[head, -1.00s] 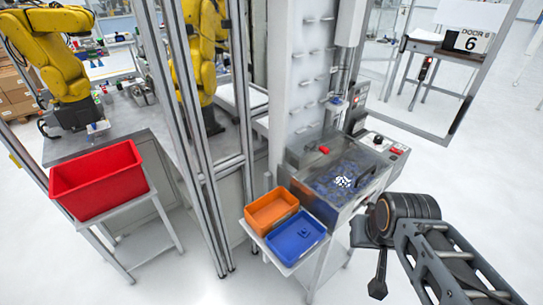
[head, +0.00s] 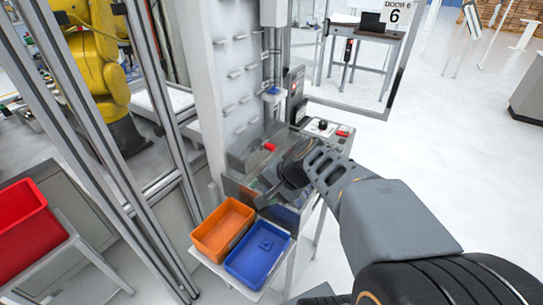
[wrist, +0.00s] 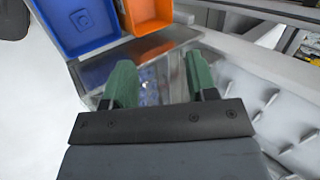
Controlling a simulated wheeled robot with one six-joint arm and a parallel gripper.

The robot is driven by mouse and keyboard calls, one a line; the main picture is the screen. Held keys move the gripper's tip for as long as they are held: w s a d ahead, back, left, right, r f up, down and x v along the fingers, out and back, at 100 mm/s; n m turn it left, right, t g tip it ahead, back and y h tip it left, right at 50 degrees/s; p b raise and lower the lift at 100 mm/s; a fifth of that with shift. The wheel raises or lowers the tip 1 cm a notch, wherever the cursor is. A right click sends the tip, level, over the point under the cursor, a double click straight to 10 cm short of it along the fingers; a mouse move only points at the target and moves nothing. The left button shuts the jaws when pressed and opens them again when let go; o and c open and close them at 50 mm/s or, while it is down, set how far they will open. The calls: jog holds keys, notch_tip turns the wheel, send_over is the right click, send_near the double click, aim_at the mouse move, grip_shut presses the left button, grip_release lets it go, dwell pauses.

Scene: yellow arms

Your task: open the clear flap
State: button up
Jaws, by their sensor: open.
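The clear flap (wrist: 150,72) shows in the wrist view as a see-through, shiny panel with small blue and white bits visible through it, beyond and between my fingers. In the head view my arm hides most of the flap and the bin it belongs to; a red piece (head: 269,147) shows at its far left side. My gripper (wrist: 160,78) has two green fingers spread apart with nothing between them. They point over the panel, and I cannot tell whether they touch it. I cannot tell the flap's exact angle.
An orange bin (head: 222,229) and a blue bin (head: 258,254) sit on a shelf in front of the machine. A control box (head: 325,128) stands behind it. Metal posts (head: 105,160) and a red bin (head: 28,228) are at left.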

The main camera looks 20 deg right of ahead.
aim_at(274, 148)
jog(key=w+d+m+t, duration=0.1)
jog(key=m, duration=0.1)
jog(key=w+d+f+m+t+b, duration=0.1)
jog(key=w+d+m, duration=0.1)
jog(key=w+d+f+m+t+y+b, duration=0.1)
jog(key=w+d, duration=0.1)
jog(key=shift+w+d+m, duration=0.1)
jog(key=shift+d+m, duration=0.15)
jog(key=shift+m, duration=0.15)
jog(key=w+d+m+t, duration=0.1)
jog(key=d+m+t, duration=0.1)
jog(key=d, duration=0.1)
jog(key=w+d+m+t+h+b, duration=0.1)
jog(key=d+m, duration=0.2)
jog(key=w+d+m+t+h+b, duration=0.1)
jog(key=w+d+m+t, duration=0.1)
jog(key=d, duration=0.2)
jog(key=shift+t, duration=0.3)
jog(key=shift+m, duration=0.3)
jog(key=x, duration=1.2)
jog(key=shift+d, duration=0.2)
jog(key=shift+w+a+f, duration=0.15)
jog(key=shift+w, duration=0.5)
jog(key=shift+c, duration=0.5)
grip_shut()
